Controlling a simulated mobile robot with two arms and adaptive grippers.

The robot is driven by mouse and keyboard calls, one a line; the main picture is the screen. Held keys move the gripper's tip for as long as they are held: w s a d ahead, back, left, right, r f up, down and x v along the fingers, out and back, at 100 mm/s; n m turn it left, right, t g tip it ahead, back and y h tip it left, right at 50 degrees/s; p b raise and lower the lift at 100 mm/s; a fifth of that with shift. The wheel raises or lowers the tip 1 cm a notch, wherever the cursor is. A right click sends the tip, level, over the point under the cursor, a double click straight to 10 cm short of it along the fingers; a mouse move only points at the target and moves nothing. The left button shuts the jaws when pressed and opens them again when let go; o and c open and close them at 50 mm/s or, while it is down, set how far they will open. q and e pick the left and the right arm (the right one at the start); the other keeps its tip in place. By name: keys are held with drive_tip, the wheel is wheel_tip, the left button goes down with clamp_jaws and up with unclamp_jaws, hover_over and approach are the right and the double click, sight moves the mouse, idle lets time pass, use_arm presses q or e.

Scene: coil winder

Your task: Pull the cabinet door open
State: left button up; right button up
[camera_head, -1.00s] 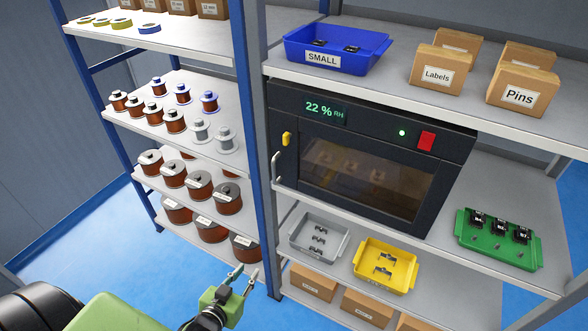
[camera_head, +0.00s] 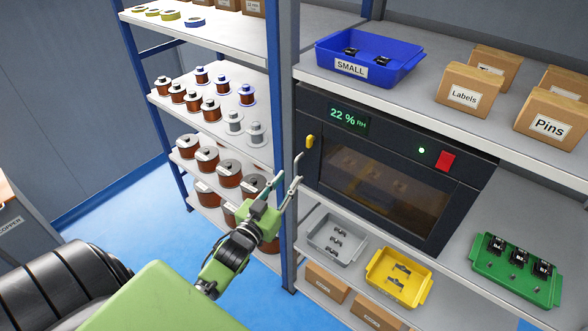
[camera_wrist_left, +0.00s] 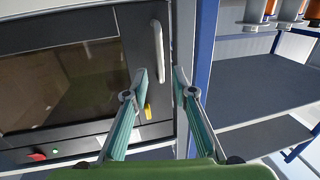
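The dark cabinet (camera_head: 385,165) stands on the middle shelf of the right rack, its windowed door shut. In the left wrist view the door (camera_wrist_left: 60,80) appears upside down, with its pale bar handle (camera_wrist_left: 157,42). In the head view the handle is hard to tell from my finger in front of it. My left gripper (camera_head: 283,180) is open and empty beside the cabinet's left edge. In the left wrist view its fingertips (camera_wrist_left: 160,74) are spread, with the handle beyond the gap between them. I cannot tell whether they touch it. My right gripper is not in view.
A blue rack post (camera_head: 279,130) stands close to my left gripper, with wire spools (camera_head: 211,110) on the rack to its left. A green tray (camera_head: 516,270) is at right.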

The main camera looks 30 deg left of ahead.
sight(295, 170)
use_arm(q)
drive_tip(key=shift+w+a+p, duration=0.15)
drive_tip(key=shift+w+p, duration=0.05)
drive_tip(key=shift+w, duration=1)
drive_tip(key=shift+w+a+p, duration=0.15)
drive_tip(key=shift+w+p, duration=0.05)
drive_tip(key=shift+w, duration=0.95)
clamp_jaws()
